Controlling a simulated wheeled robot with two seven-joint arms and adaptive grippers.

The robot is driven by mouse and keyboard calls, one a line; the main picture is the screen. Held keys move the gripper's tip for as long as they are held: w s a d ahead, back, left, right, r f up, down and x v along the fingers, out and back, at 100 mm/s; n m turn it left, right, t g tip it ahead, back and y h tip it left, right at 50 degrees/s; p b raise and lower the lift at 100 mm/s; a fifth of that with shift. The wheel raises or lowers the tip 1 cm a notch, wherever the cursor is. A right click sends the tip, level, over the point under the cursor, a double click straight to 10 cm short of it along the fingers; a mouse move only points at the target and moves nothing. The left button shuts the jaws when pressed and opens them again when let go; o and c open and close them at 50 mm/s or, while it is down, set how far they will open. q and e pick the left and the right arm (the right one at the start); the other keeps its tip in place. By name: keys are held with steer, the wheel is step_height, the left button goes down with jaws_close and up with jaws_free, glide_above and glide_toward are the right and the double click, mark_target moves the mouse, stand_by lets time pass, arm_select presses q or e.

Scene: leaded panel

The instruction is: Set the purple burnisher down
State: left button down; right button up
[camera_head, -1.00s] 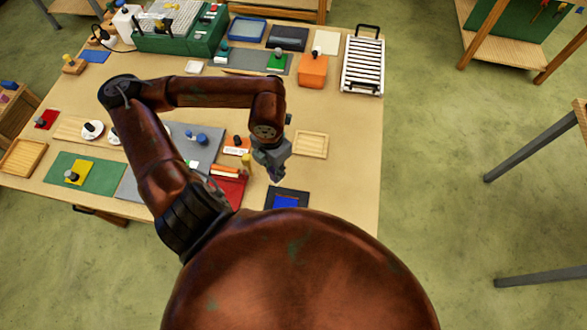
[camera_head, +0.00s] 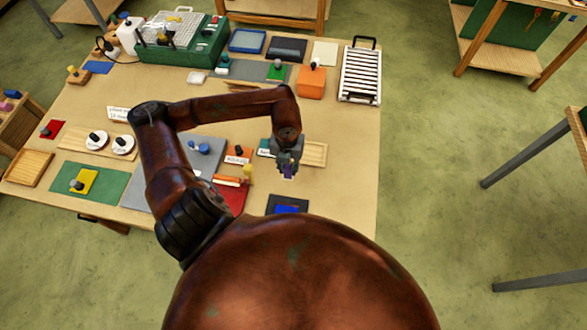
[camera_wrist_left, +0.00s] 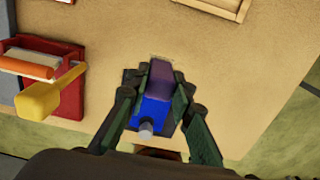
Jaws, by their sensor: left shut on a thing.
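The purple burnisher (camera_wrist_left: 160,80) is held between the fingers of my left gripper (camera_head: 288,168), which is shut on it. In the head view only a little purple shows at the fingertips. The gripper is over the front right part of the table, between a wooden tray (camera_head: 315,155) and a dark pad (camera_head: 272,207) with a blue piece (camera_head: 288,209). In the left wrist view the blue piece with a grey knob (camera_wrist_left: 146,128) shows just below the burnisher. I cannot tell whether the burnisher touches the table. My right gripper is not in view.
A red holder (camera_wrist_left: 70,101) with orange, white and yellow-handled tools stands to the left of the gripper. An orange block (camera_head: 312,84) and a slatted rack (camera_head: 360,75) stand farther back. Bare tabletop (camera_head: 345,190) lies to the right.

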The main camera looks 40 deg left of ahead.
arm_select(q)
steer(key=w+f, duration=0.1)
steer(key=f, duration=0.1)
steer(key=w+f+p, duration=0.1)
steer(key=f, duration=0.1)
steer(key=w+f, duration=0.1)
steer(key=f, duration=0.1)
steer(key=shift+f+p, duration=0.3)
steer(key=shift+p, duration=0.05)
steer(key=shift+f, duration=0.1)
steer(key=shift+f, duration=0.15)
steer(key=c, duration=1.7)
jaws_free()
steer(key=shift+a, duration=0.1)
steer(key=shift+r, duration=0.2)
